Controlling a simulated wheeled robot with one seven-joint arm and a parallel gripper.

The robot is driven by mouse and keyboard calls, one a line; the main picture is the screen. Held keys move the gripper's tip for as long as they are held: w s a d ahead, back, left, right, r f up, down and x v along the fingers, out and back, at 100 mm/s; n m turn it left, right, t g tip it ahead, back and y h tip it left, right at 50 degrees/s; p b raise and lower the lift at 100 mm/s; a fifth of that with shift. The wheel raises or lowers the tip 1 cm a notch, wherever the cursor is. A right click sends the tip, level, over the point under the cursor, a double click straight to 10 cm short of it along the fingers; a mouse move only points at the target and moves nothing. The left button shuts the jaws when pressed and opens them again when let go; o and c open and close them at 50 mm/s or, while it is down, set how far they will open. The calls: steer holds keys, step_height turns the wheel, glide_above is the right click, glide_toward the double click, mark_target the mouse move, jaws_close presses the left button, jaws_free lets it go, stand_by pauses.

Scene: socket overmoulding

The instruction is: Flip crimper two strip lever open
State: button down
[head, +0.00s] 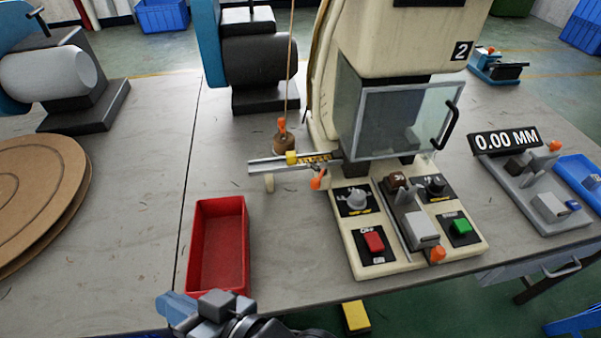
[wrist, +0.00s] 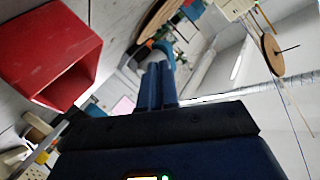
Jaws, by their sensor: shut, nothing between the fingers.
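Crimper two is the cream machine (head: 405,40) marked with a 2, with a clear guard door at its front. A small orange-tipped lever (head: 318,180) hangs beside the strip rail (head: 270,164) at its left; I cannot tell for sure that it is the strip lever or how it is set. Another orange handle (head: 438,254) is at the front of the base. My gripper (head: 168,300) is low at the front table edge, left of the machine and apart from it. Its blue fingers are shut and empty in the wrist view (wrist: 156,75).
A cord hangs above the rail. The gauge (head: 505,140) reading 0.00 MM is at the right. Brown discs (head: 35,195) lie at the left.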

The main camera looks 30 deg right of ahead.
steer(key=w+a+r+n+g+y, duration=0.1)
steer(key=w+a+r+n+g, duration=0.2)
steer(key=w+a+n+g, duration=0.55)
steer(key=w+d+n+g+h, duration=0.1)
steer(key=d+h, duration=0.1)
steer(key=d, duration=0.1)
steer(key=w+d+f+n+g+h, duration=0.1)
steer(key=w+d+n+h, duration=0.1)
steer(key=d+h, duration=0.1)
steer(key=w+d+n+g+h, duration=0.1)
steer(key=d+n+g+h, duration=0.1)
steer(key=d, duration=0.3)
steer(key=shift+w+f+h, duration=0.3)
steer(key=shift+w+h, duration=0.1)
steer(key=w+d+r+g+h, duration=0.1)
steer(key=w+d+r+h, duration=0.2)
steer(key=d, duration=0.6)
steer(key=w+d+r+h, duration=0.2)
steer(key=d+r+h, duration=0.2)
steer(key=d, duration=0.5)
steer(key=s+d+f+p, duration=0.1)
steer(key=s+d+f, duration=0.2)
steer(key=d+f, duration=0.3)
steer(key=shift+d+f+m+p, duration=0.3)
steer(key=shift+f+m, duration=0.05)
steer(key=shift+f, duration=1.4)
